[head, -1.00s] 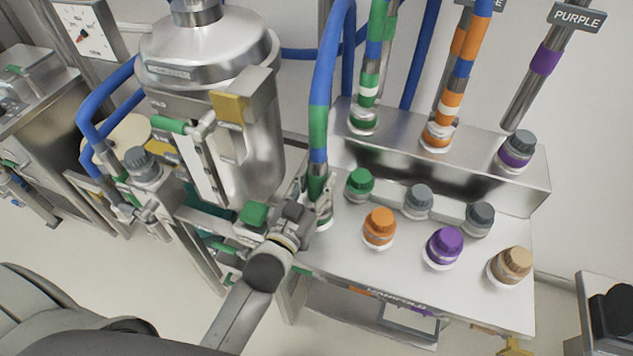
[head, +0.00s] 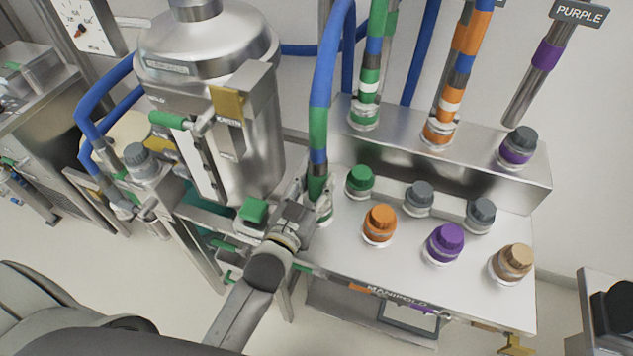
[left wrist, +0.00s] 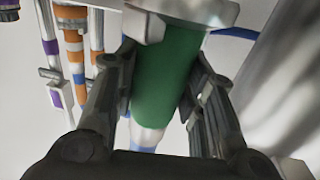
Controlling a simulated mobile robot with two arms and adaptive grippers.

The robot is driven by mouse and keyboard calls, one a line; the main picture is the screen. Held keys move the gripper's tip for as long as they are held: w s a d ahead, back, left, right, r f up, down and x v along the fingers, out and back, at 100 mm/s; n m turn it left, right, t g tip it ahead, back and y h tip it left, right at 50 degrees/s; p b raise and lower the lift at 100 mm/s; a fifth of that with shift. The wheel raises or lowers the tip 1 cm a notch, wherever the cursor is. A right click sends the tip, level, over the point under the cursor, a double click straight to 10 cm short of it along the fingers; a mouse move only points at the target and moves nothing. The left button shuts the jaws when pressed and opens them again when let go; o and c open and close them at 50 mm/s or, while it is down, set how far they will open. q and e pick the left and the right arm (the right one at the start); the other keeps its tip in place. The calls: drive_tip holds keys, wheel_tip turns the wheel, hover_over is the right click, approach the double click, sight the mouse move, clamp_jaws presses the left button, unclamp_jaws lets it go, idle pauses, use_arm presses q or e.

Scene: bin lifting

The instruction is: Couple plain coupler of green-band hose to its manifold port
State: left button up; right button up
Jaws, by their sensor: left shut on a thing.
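The blue hose with a green band (head: 319,125) comes down from the top of the head view to the left end of the steel manifold (head: 400,268). My left gripper (head: 318,198) is shut around its lower end. In the left wrist view, the green sleeve (left wrist: 165,75) stands between the two fingers of my left gripper (left wrist: 166,90), with a silver collar (left wrist: 190,10) beside it. The fingers partly hide the coupler end and the port under it, so I cannot tell whether it is seated. My right gripper is not in view.
Green (head: 360,180), orange (head: 380,222), purple (head: 444,240), tan (head: 512,261) and grey capped ports stand on the manifold to the right. Other banded hoses (head: 465,60) rise behind. A steel tank (head: 210,70) stands close on the left.

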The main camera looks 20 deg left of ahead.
use_arm(q)
drive_tip(key=shift+f, duration=0.4)
idle(0.5)
drive_tip(key=o, duration=1.3)
drive_tip(key=s+a, duration=0.1)
drive_tip(key=s, duration=1.1)
drive_tip(key=shift+a, duration=0.25)
drive_tip(key=shift+f, duration=0.15)
